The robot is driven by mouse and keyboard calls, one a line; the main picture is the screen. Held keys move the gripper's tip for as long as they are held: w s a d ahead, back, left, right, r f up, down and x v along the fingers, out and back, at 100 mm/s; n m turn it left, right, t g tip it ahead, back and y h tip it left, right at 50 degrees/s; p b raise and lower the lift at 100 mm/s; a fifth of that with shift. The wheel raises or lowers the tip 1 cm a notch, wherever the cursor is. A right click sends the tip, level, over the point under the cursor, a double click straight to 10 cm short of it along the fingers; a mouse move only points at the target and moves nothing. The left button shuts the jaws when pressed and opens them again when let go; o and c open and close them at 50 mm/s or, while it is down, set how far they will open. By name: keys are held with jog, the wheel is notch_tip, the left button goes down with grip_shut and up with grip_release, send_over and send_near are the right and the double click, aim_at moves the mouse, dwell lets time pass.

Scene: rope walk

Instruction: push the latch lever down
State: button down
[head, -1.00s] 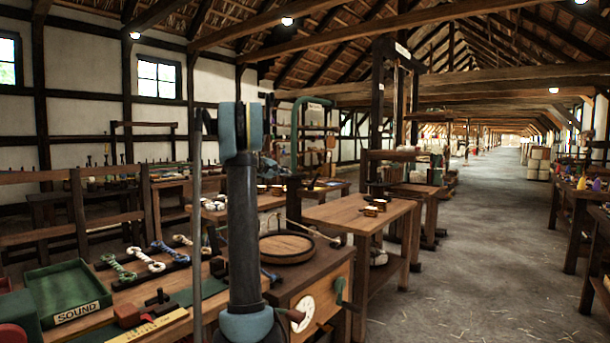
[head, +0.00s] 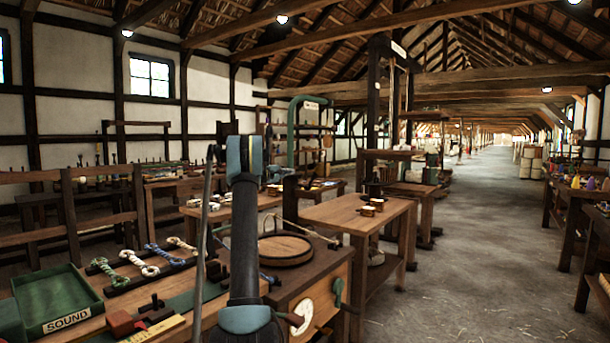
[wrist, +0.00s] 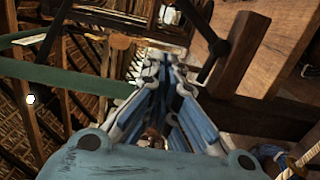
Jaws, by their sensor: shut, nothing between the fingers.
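My gripper (wrist: 163,68) shows in the wrist view, its blue-padded fingers close together at the tips with nothing held. A dark rod with a knob-like joint (wrist: 219,47) runs just to the right of the fingertips and looks like the latch lever, but I cannot be sure. It seems apart from the fingers, though the depth is hard to judge. In the head view my upright arm blocks part of the bench, my gripper is not visible, and I cannot make out the latch lever.
A green tray marked SOUND (head: 56,300), rope samples (head: 165,256) and a red block (head: 124,322) lie on the near bench. A round wooden lid (head: 286,249) sits beside my arm. A wooden beam (wrist: 238,75) is right of my fingers. The aisle (head: 470,240) is clear.

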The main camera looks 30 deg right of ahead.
jog(key=shift+d, duration=0.1)
send_over(313, 179)
jog(key=w+a, duration=0.3)
jog(key=a, duration=0.1)
jog(key=shift+s+d, duration=0.45)
jog(key=shift+s, duration=0.3)
